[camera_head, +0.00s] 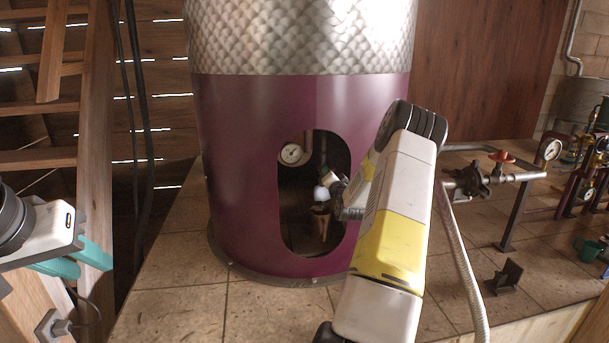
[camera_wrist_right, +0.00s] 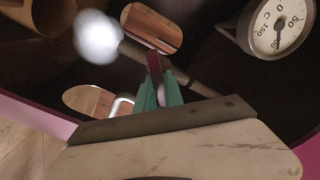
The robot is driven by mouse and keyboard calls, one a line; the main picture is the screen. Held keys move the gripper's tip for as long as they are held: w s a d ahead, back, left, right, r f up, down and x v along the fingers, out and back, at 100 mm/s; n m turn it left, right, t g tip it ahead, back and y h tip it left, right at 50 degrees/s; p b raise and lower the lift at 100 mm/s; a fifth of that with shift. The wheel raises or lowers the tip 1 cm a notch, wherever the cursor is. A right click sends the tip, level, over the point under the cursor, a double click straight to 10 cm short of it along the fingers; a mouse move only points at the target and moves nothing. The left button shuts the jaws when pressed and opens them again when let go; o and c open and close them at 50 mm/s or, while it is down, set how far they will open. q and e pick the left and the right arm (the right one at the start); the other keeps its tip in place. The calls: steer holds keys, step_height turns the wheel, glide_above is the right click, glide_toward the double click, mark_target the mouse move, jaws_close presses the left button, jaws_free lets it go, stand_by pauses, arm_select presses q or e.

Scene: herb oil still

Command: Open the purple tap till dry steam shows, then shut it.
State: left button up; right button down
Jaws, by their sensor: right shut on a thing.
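The purple tap's lever (camera_wrist_right: 154,65) stands between the teal fingers of my right gripper (camera_wrist_right: 162,88) in the right wrist view, and the gripper is shut on it. A white puff of steam (camera_wrist_right: 98,38) hangs at the end of the pipe beside the tap; the puff also shows in the head view (camera_head: 321,193). In the head view my right arm reaches into the oval opening of the purple still base (camera_head: 240,200), and the fingers and lever cannot be made out there. My left gripper (camera_head: 76,262) is at the left edge, open and empty, away from the still.
A round gauge (camera_wrist_right: 280,27) sits close to the tap inside the opening. The opening's rim surrounds my right wrist. To the right are a valve with a red handle (camera_head: 501,157), a hose (camera_head: 463,265), a black bracket (camera_head: 505,277) and a green cup (camera_head: 587,249).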

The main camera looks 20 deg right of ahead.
steer(key=m, duration=0.4)
steer(key=shift+d+f+m, duration=0.15)
steer(key=shift+f+m, duration=0.1)
steer(key=shift+m, duration=0.05)
steer(key=shift+f+m, duration=0.15)
steer(key=shift+m, duration=1.75)
steer(key=c, duration=1.5)
jaws_free()
steer(key=shift+o, duration=0.2)
steer(key=shift+s, duration=0.1)
steer(key=v, duration=0.7)
steer(key=shift+s, duration=0.35)
